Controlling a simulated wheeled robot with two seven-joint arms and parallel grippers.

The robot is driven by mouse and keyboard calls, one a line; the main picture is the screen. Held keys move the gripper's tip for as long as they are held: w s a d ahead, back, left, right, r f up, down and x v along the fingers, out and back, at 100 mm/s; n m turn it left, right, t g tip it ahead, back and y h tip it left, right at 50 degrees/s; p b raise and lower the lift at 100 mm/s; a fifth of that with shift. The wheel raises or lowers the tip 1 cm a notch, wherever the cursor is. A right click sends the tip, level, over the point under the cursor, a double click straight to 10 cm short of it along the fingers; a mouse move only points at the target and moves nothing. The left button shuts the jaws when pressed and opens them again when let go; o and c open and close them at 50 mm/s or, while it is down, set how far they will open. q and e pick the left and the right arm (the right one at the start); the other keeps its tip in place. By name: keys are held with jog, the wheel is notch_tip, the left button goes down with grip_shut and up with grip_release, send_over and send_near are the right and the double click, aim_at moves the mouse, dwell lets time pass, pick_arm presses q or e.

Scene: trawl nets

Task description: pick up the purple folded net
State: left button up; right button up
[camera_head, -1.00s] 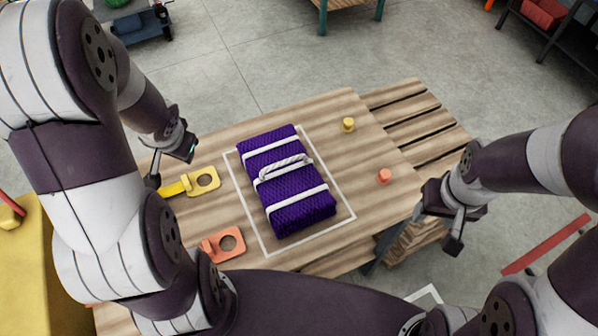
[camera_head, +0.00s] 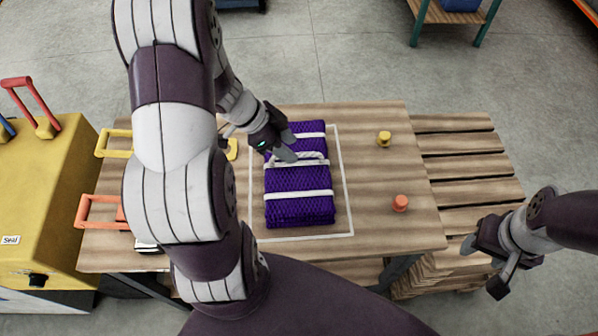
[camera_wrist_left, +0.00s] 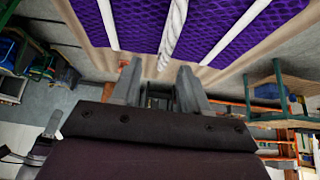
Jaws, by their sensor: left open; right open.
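The purple folded net (camera_head: 300,180) lies on the wooden table inside a white outlined rectangle, bound with white straps and a twisted white rope handle (camera_head: 312,157) across its middle. My left gripper (camera_head: 288,145) is open at the net's upper left part, close to the rope handle; whether it touches is unclear. In the left wrist view the net (camera_wrist_left: 205,25) fills the top, with the rope running toward the gap between the open, empty fingers (camera_wrist_left: 158,88). My right gripper (camera_head: 482,268) is open and empty off the table's right side, away from the net.
The wooden table (camera_head: 400,235) has a yellow peg (camera_head: 384,139) and an orange peg (camera_head: 400,203) right of the net. Yellow (camera_head: 112,143) and orange (camera_head: 97,212) handled pieces lie left, partly behind my left arm. A yellow cabinet (camera_head: 45,200) stands at far left.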

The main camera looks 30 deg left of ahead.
aim_at(297, 166)
pick_arm(q)
jog(key=f, duration=0.1)
jog(key=w+f+b, duration=0.1)
jog(key=f, duration=0.1)
jog(key=d+f, duration=0.1)
jog(key=f, duration=0.1)
jog(key=shift+w+b, duration=0.3)
jog(key=shift+b, duration=0.05)
jog(key=shift+w+d+f, duration=0.15)
jog(key=shift+d, duration=0.15)
grip_shut()
dwell(0.7)
